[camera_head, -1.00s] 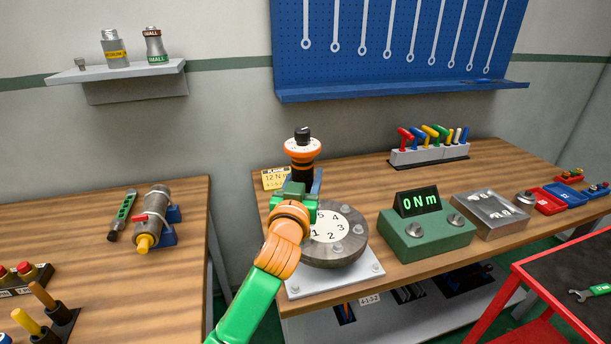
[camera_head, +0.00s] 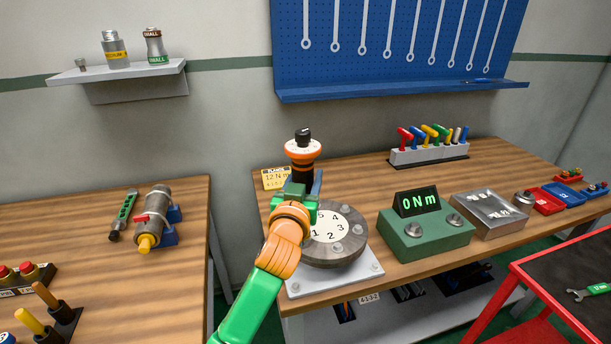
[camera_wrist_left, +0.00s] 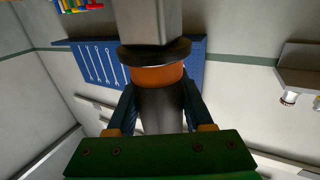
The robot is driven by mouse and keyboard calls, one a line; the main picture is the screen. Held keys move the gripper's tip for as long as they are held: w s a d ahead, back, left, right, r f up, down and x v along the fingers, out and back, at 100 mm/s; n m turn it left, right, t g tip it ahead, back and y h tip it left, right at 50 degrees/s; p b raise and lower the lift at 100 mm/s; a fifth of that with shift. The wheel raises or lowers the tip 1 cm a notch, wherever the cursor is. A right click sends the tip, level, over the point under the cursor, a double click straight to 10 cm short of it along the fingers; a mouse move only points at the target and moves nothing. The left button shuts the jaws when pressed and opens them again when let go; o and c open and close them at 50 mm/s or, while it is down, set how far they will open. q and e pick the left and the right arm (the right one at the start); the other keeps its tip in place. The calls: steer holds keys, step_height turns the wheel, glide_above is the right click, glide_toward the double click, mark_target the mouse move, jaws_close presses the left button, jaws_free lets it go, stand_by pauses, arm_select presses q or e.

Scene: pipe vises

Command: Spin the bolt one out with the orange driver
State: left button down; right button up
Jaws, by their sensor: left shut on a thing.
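The orange driver (camera_head: 303,150), black with an orange band and a dark top, stands upright in my left gripper (camera_head: 303,184). The gripper is shut on its dark body above the left part of the numbered flange. In the left wrist view the driver (camera_wrist_left: 158,76) sits between the two fingers (camera_wrist_left: 160,112). My right gripper is not in view.
Right of the flange stands a green meter (camera_head: 428,236) reading 0 Nm, then a metal tray (camera_head: 489,214). A yellow note (camera_head: 275,179) is behind my gripper. A rack of coloured-handled tools (camera_head: 430,154) stands at the back. A gap separates the left bench (camera_head: 80,207).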

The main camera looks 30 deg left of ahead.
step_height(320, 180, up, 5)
steer(key=p, duration=0.4)
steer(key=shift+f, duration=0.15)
